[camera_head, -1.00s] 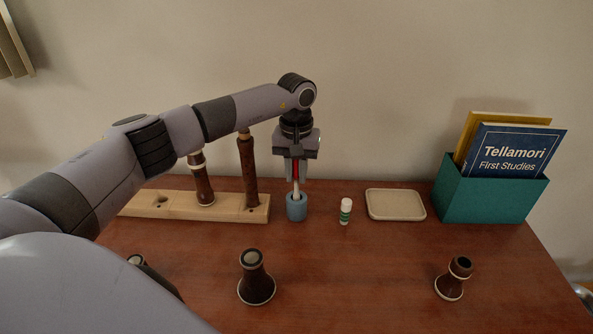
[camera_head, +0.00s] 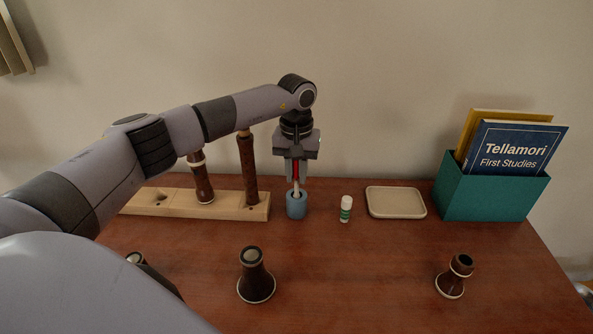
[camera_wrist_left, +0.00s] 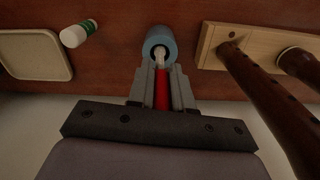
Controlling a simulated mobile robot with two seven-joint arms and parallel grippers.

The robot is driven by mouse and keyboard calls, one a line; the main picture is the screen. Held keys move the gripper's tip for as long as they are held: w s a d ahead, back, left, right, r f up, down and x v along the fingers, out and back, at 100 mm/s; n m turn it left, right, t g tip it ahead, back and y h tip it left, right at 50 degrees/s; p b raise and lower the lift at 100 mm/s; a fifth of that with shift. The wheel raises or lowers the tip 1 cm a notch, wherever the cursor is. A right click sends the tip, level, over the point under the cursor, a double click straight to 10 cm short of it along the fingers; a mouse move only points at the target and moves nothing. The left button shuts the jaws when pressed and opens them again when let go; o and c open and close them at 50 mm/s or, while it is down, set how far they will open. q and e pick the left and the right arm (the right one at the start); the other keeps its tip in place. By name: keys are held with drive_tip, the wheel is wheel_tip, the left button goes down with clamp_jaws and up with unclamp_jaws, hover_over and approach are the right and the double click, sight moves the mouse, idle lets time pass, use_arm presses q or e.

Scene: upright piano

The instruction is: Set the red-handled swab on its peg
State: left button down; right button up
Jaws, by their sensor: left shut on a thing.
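My left gripper (camera_head: 296,178) points straight down at the back of the table and is shut on the red handle of the swab (camera_head: 296,171). The red handle also shows between the fingers in the left wrist view (camera_wrist_left: 162,92). The swab hangs upright, and its pale lower end meets the mouth of a small blue cup (camera_head: 297,207). The cup also shows in the left wrist view (camera_wrist_left: 158,36). How deep the swab's end sits in the cup is hidden. I cannot make out a bare peg clearly. My right gripper is not in view.
A wooden rack (camera_head: 226,211) left of the cup holds two dark wood pieces (camera_head: 249,170). A teal box (camera_head: 490,196) holds books. Dark wood pieces (camera_head: 256,280) stand in front.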

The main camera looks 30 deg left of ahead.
use_arm(q)
drive_tip(key=shift+f+b, duration=0.65)
drive_tip(key=shift+f, duration=0.35)
idle(0.3)
drive_tip(key=c, duration=0.9)
unclamp_jaws()
drive_tip(key=shift+c, duration=0.2)
wheel_tip(320, 180, up, 7)
drive_tip(key=shift+r, duration=0.1)
drive_tip(key=shift+s+d, duration=0.1)
